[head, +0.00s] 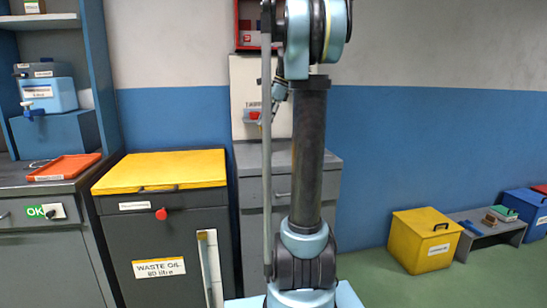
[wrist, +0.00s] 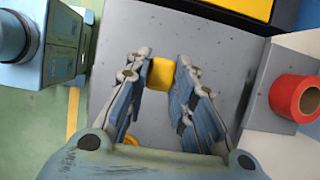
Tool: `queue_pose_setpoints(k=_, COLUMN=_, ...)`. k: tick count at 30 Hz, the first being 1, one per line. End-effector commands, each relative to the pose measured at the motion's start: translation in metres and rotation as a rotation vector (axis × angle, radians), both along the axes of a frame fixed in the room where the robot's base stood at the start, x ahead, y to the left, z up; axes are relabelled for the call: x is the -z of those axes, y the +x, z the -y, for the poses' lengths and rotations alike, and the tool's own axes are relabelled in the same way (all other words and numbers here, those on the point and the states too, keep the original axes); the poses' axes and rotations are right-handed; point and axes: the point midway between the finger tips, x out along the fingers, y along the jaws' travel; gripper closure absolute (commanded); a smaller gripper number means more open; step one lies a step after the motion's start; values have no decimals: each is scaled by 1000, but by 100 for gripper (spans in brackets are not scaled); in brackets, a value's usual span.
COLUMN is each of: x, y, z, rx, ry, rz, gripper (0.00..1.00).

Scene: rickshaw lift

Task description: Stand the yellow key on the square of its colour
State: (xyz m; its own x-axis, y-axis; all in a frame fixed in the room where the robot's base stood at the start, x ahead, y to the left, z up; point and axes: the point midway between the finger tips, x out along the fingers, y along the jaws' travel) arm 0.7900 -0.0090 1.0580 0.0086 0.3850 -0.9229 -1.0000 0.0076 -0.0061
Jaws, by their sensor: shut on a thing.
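My gripper (wrist: 164,60) shows in the wrist view, its two fingers closed on the sides of a yellow block-like part, which I take to be the yellow key (wrist: 160,74). No coloured square can be made out in either view.
In the wrist view a red cylinder (wrist: 296,98) on a pale mount stands close at the right. In the head view a yellow-lidded waste oil bin (head: 165,172), a grey cabinet (head: 252,190) and a yellow box (head: 425,240) stand along the wall. Green floor is open at right.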

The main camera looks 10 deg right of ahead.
Motion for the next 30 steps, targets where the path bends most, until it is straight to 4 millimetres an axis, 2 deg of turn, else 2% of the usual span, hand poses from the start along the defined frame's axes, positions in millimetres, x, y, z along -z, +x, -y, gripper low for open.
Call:
queue_pose_setpoints(k=9, x=47, y=-1, z=0, rx=-4, ry=0, rz=0, gripper=99)
queue_pose_setpoints(k=17, x=64, y=-1, z=-2, rx=-5, ry=0, rz=0, gripper=99)
queue_pose_setpoints(k=24, x=94, y=-1, z=-2, rx=-5, ry=0, rz=0, gripper=99)
queue_pose_setpoints(k=30, x=98, y=-1, z=-2, rx=-5, ry=0, rz=0, gripper=99)
